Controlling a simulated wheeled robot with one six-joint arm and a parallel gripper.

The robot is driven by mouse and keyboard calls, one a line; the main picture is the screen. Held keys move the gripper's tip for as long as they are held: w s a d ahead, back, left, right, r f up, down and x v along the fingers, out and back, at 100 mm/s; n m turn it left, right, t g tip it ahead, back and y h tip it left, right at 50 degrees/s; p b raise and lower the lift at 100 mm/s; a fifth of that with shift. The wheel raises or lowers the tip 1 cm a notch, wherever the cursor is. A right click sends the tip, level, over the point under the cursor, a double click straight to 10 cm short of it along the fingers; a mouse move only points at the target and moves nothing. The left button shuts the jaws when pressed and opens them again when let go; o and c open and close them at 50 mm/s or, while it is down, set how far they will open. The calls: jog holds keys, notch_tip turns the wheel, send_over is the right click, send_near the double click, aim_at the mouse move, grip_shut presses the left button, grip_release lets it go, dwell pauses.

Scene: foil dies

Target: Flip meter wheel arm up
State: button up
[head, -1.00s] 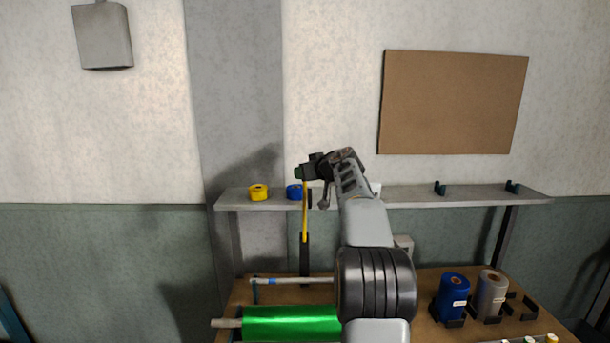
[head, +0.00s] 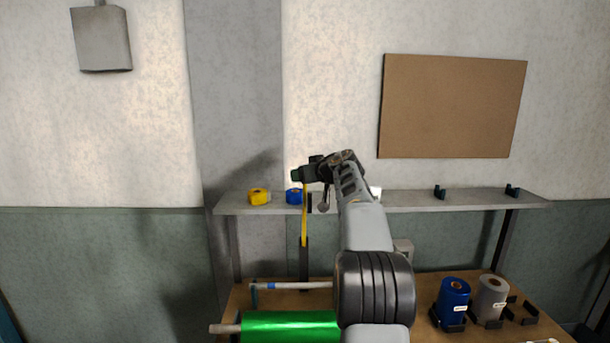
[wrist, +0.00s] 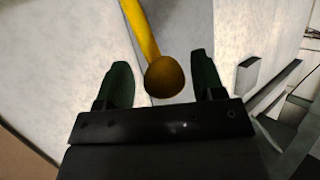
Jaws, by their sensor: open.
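The meter wheel arm (head: 304,225) is a thin yellow bar standing upright on a dark lower post (head: 304,262) behind the green foil roll. Its top end is at my gripper (head: 298,175), above shelf height. In the wrist view the yellow bar (wrist: 141,28) ends in a round, brownish-yellow knob (wrist: 164,77). The knob lies between the two dark green fingers of my gripper (wrist: 163,85), with a visible gap on each side. My gripper is open. My own arm hides part of the bench and shelf.
A green foil roll (head: 290,325) lies on the wooden bench, with a thin white rod (head: 295,286) behind it. A grey shelf (head: 440,202) holds yellow (head: 259,196) and blue (head: 294,196) rolls. Blue (head: 453,299) and grey (head: 490,297) rolls stand at the right.

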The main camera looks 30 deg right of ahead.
jog(key=b+v, duration=0.2)
jog(key=v, duration=1.1)
jog(key=shift+s+r, duration=0.2)
jog(key=shift+s, duration=0.1)
jog(key=shift+d, duration=0.1)
